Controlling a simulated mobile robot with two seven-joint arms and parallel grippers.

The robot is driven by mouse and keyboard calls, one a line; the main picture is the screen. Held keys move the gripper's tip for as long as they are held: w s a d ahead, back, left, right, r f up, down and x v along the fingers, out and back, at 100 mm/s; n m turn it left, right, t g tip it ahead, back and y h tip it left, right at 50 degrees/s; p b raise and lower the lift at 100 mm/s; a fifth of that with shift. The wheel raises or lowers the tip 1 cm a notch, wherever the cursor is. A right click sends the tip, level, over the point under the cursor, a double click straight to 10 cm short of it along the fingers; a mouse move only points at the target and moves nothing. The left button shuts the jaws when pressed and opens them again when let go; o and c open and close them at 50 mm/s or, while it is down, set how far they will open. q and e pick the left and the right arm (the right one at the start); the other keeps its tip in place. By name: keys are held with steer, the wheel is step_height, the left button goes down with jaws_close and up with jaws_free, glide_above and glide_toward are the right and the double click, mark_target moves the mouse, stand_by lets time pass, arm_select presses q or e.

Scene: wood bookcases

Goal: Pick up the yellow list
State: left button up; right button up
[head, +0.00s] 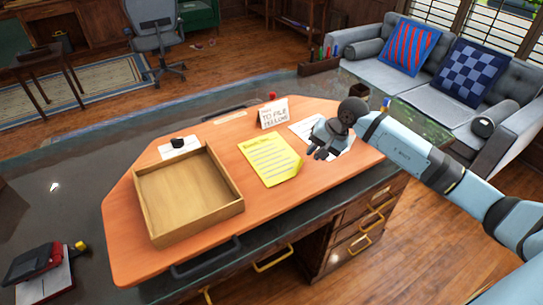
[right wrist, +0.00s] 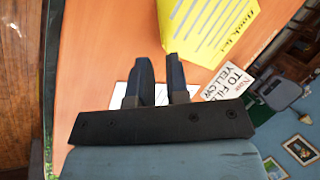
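The yellow list (head: 270,162), a sheet with handwritten lines, lies on the orange desk top (head: 220,255), right of the wooden tray. It also shows at the top of the right wrist view (right wrist: 208,28). My right gripper (head: 319,153) is to the right of the list in the head view, over a white paper (head: 337,143), and does not touch the list. In the right wrist view its two dark fingers (right wrist: 162,78) stand apart with nothing between them. My left gripper is in neither view.
An empty wooden tray (head: 188,195) stands left of the list. A small sign reading "to file yellow" (head: 273,113) stands behind it. Another white paper with a black object (head: 178,144) lies behind the tray. Drawers (head: 350,235) are below the desk's front right.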

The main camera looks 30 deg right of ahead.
steer(key=shift+p+x, duration=0.5)
steer(key=shift+x, duration=2.35)
steer(key=shift+a, duration=0.2)
jaws_close()
